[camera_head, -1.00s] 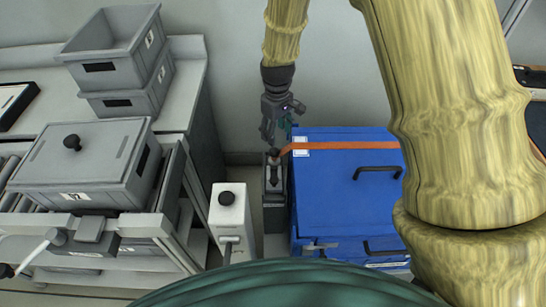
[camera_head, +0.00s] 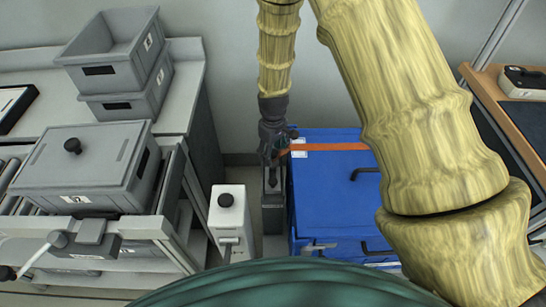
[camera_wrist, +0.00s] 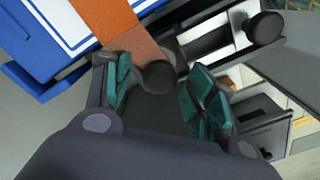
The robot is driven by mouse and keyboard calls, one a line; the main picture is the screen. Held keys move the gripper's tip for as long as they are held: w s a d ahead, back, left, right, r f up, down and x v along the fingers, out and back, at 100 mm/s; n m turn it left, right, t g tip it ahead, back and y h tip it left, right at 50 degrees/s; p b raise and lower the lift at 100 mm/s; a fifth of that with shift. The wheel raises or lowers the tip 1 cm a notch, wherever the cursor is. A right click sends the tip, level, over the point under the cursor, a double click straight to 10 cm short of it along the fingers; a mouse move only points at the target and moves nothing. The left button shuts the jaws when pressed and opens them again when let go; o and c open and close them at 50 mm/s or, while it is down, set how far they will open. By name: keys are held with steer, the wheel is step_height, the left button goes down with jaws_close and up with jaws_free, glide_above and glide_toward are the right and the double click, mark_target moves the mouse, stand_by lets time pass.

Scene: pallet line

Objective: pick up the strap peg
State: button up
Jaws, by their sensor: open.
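The strap peg (camera_wrist: 158,77) shows in the wrist view as a dark round head at the end of the orange strap (camera_wrist: 115,22). My gripper (camera_wrist: 162,88) is open, with its teal finger pads on either side of the peg head and gaps visible beside it. In the head view my gripper (camera_head: 271,160) is over the narrow grey stand (camera_head: 272,190) left of the blue crate, and it hides the peg there. The orange strap (camera_head: 335,146) runs across the top of the blue crate (camera_head: 325,195) towards the stand.
A white box with a black knob (camera_head: 228,222) stands just left of the stand. Lidded grey bin (camera_head: 80,185) and stacked grey bins (camera_head: 115,60) are on the left. A wooden-edged bench (camera_head: 480,85) is at the right.

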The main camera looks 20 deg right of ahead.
steer(key=shift+f, duration=0.55)
jaws_close()
steer(key=shift+r, duration=0.1)
